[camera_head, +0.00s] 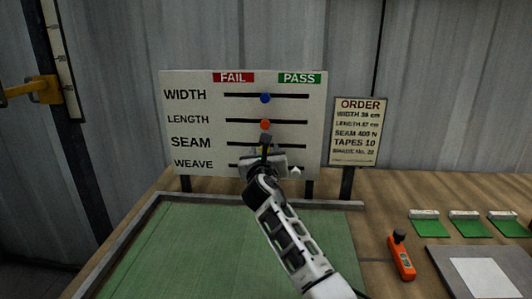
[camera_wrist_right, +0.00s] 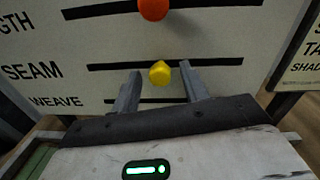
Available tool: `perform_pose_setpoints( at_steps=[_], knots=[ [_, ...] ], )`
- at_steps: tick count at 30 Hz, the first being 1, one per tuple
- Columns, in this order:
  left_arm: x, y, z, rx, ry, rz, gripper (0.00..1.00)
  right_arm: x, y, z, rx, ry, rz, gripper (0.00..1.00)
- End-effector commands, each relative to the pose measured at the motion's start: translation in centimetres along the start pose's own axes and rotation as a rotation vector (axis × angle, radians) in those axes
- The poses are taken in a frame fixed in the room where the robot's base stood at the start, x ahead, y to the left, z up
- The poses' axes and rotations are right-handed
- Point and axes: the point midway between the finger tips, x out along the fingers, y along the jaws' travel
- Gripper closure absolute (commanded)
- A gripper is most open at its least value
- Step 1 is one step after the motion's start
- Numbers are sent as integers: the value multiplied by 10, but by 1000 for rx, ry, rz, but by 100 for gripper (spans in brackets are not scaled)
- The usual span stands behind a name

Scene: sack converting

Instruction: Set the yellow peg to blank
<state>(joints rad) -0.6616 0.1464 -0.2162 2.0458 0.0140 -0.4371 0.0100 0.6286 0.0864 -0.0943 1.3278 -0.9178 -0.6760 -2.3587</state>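The white board (camera_head: 175,130) has WIDTH, LENGTH, SEAM and WEAVE rows with black slots, a red FAIL label at upper left and a green PASS label at upper right. In the right wrist view the yellow peg (camera_wrist_right: 160,72) sits about mid-slot in the SEAM row. My right gripper (camera_wrist_right: 160,68) is open, its fingertips on either side of the peg with a gap on each side. In the head view my right gripper (camera_head: 266,146) is in front of the SEAM row and mostly hides the peg. My left gripper is not in view.
A blue peg (camera_head: 265,98) and a red-orange peg (camera_head: 264,125) sit mid-slot above. A white peg (camera_head: 296,170) is at the right of the WEAVE row. An order sign (camera_head: 356,150), orange tool (camera_head: 402,257) and grey tray (camera_head: 440,262) are to the right. A green mat (camera_head: 200,250) lies in front.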

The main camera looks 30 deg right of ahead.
Motion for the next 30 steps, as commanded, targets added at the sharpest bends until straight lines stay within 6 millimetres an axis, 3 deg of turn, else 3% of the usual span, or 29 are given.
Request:
perform_pose_setpoints(
  at_steps=[7, 11, 24, 30],
  knots=[
    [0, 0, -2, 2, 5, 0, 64, -2, 0, 1, 0, -1, 0, 55],
    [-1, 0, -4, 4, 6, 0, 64, -15, 0, 0, -1, -2, 0, 55],
    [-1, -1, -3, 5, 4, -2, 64, -116, 0, 0, 1, 0, 2, 55],
    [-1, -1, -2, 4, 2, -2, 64, -148, 0, -1, 0, 1, 1, 55]
  ],
)
